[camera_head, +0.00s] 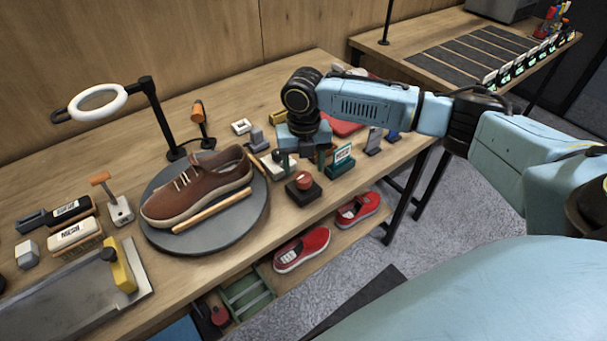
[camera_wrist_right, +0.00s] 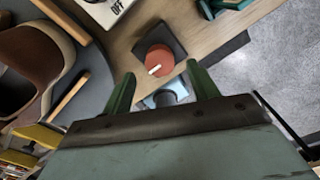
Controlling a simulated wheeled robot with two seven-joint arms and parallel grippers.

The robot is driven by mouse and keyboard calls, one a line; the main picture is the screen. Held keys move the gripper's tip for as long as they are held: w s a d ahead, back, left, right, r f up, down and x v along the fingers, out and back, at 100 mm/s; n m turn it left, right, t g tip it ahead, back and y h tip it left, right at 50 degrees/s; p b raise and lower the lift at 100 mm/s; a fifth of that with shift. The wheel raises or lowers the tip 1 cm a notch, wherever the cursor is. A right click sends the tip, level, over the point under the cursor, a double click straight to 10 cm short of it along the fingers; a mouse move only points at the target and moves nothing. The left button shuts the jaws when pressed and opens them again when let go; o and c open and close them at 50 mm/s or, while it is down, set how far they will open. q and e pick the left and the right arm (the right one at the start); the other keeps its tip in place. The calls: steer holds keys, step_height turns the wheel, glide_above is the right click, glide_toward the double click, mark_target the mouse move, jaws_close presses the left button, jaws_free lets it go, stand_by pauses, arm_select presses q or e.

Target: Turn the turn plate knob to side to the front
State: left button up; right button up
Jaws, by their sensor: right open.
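The turn plate knob is a red round knob (camera_head: 304,181) on a dark square base, near the table's front edge. It also shows in the wrist view, as a red knob (camera_wrist_right: 159,60) with a white mark pointing to the lower left. My right gripper (camera_head: 303,157) is open and empty above the knob, fingers pointing down. In the wrist view the knob lies just beyond its green fingertips (camera_wrist_right: 160,75), not between them. My left gripper is out of view.
A green holder with a sign (camera_head: 342,162) stands close right of the knob. A white OFF switch box (camera_wrist_right: 107,9) is beside it in the wrist view. A ring lamp (camera_head: 98,103) stands behind the plate. Red shoes (camera_head: 301,249) lie on the lower shelf.

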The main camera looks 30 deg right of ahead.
mark_target(304, 176)
steer(key=shift+f, duration=1.9)
